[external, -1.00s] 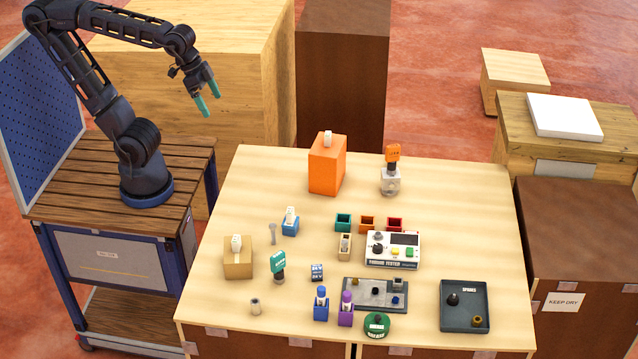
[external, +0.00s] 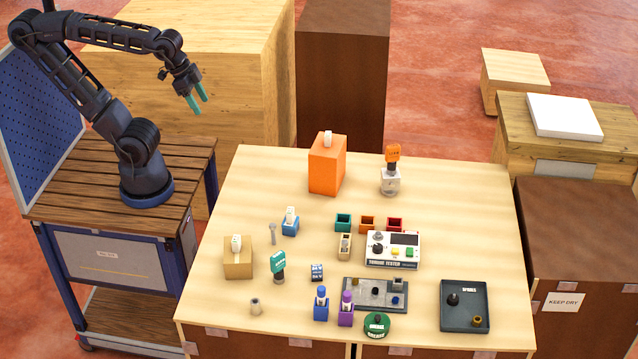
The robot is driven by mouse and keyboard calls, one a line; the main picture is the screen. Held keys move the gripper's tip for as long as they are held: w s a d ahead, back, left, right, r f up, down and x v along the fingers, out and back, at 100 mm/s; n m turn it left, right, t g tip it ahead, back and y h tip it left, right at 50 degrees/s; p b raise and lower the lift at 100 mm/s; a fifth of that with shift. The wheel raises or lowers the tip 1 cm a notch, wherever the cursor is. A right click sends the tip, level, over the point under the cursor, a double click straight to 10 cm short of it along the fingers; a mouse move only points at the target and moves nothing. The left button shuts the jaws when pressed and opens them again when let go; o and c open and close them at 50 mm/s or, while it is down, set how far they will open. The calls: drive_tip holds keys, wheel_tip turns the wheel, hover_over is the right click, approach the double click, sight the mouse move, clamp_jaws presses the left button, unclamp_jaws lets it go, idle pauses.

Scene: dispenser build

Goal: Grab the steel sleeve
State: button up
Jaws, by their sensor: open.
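A small grey hollow cylinder (external: 255,306), which looks like the steel sleeve, stands upright near the front left of the light wooden table (external: 225,205). My gripper (external: 197,106) is open and empty. Its two teal fingertips point down, high up beyond the table's back left corner and well away from the cylinder. A small brass-brown cylinder (external: 477,321) sits in the dark spares tray (external: 465,342) at the front right.
A tall orange box (external: 327,165) stands at the back. A torque tester (external: 392,251) is right of centre. The table's front left is fairly clear.

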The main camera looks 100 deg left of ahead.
drive_tip(key=shift+c, duration=0.9)
